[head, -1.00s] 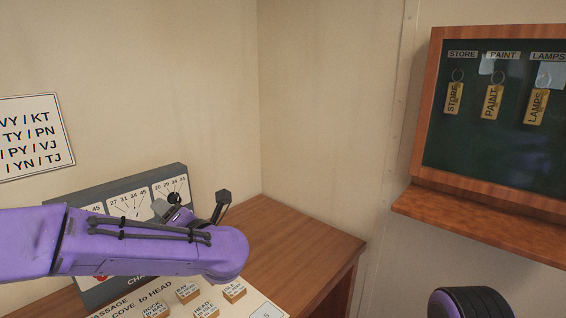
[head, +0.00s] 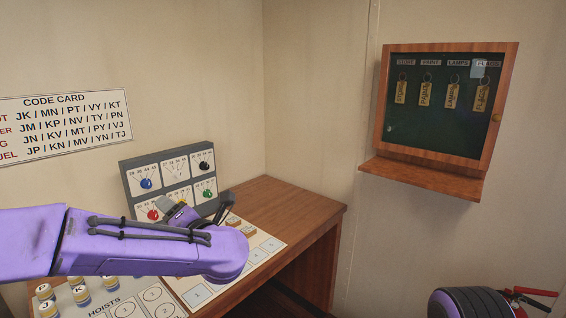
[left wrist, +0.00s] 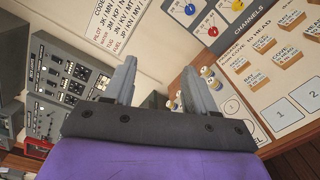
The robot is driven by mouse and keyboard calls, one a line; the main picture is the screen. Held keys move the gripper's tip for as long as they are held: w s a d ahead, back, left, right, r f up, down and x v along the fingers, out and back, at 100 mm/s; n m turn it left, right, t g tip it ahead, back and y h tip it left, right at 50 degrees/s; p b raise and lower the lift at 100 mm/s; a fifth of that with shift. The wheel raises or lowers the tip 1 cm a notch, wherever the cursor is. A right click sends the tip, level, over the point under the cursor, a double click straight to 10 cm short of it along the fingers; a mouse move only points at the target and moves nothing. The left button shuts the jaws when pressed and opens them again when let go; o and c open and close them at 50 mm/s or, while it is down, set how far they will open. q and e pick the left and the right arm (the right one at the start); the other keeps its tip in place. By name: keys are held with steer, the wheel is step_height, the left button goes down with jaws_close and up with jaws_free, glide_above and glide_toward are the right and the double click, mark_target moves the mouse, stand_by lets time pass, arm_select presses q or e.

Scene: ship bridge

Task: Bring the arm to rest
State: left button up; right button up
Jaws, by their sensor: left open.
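My left arm reaches in from the left in the head view, above the desk. My left gripper (head: 200,208) is partly hidden behind its own wrist there. In the left wrist view the two fingers of the left gripper (left wrist: 156,92) stand apart with nothing held between them. The gripper is in front of the channels panel (head: 128,172) with its coloured knobs. A purple and black part of my own body shows at the bottom right of the head view; no right gripper is visible.
The wooden desk (head: 290,205) carries a passage board (left wrist: 250,92) with wooden blocks and a hoists board (head: 140,298) with several lettered pieces (head: 45,292). A key cabinet (head: 440,105) hangs at right. A code card (head: 65,128) is on the left wall. A switch panel (left wrist: 68,85) stands left in the wrist view.

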arm_select(q)
steer(key=w+d+f+m+t+h, duration=0.3)
steer(key=f+m+h, duration=0.1)
steer(key=f+m, duration=0.35)
steer(key=s+f+m+g+h+b, duration=0.15)
steer(key=s+f+m+b, duration=0.35)
steer(key=f, duration=0.8)
steer(key=s+f+m+g+h+b, duration=0.1)
steer(key=s+f+m+h, duration=0.35)
steer(key=f, duration=0.85)
steer(key=s+a+f+m+g+b, duration=0.3)
steer(key=s+f, duration=0.7)
steer(key=s+a+f+m+g+b, duration=0.2)
steer(key=s+a+f+g+b, duration=0.1)
steer(key=s+f, duration=0.7)
steer(key=s+a+f+m+g+b, duration=0.3)
steer(key=s+f, duration=0.7)
steer(key=shift+a+f+m+y+b, duration=0.3)
steer(key=shift+y+b, duration=0.1)
arm_select(e)
step_height(320, 180, down, 16)
steer(key=w, duration=0.1)
arm_select(q)
steer(key=shift+g, duration=0.25)
